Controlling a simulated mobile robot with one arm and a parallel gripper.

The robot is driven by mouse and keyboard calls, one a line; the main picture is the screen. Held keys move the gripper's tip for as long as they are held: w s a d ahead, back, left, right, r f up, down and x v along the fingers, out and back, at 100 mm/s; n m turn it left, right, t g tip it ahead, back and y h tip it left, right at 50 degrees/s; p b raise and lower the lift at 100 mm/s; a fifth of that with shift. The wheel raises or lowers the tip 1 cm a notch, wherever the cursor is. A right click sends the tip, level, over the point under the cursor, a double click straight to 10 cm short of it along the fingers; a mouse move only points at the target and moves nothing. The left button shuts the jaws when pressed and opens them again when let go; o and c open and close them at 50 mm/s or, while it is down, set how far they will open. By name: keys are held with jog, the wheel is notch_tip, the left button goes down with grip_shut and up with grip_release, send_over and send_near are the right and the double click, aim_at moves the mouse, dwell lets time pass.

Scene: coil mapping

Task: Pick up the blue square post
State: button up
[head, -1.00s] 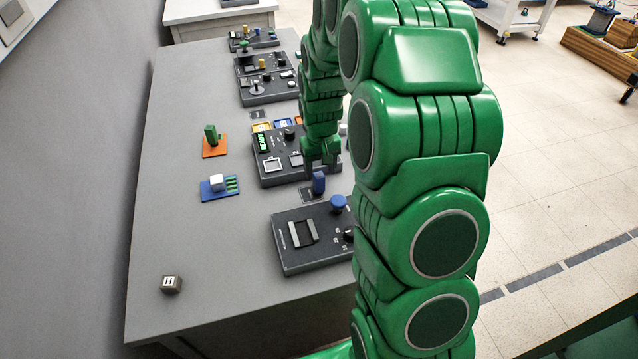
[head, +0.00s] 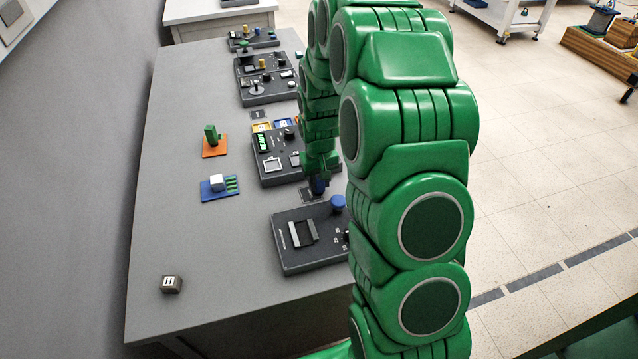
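The blue square post (head: 318,187) stands upright on a small dark plate (head: 306,196), between two dark control boxes. Its top is partly covered by my green gripper (head: 319,173), which points down right at the post. The fingers overlap the upper part of the post in this view. I cannot tell whether they are around it or only in front of it, or whether they are open or shut.
The near control box (head: 305,250) has a round blue knob (head: 338,203) close to the post. Another control box (head: 272,180) stands just behind. A blue plate with a white cube (head: 217,182), an orange plate with a green post (head: 211,134) and an H cube (head: 171,284) stand left. The table's left side is mostly clear.

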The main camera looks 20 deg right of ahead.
jog(key=c, duration=0.5)
jog(key=shift+o, duration=0.2)
jog(key=shift+r, duration=0.55)
notch_tip(320, 180, up, 2)
jog(key=shift+r, duration=0.25)
jog(key=s+a+r, duration=0.1)
jog(key=s+r, duration=0.8)
jog(key=s, duration=0.5)
jog(key=shift+r, duration=0.2)
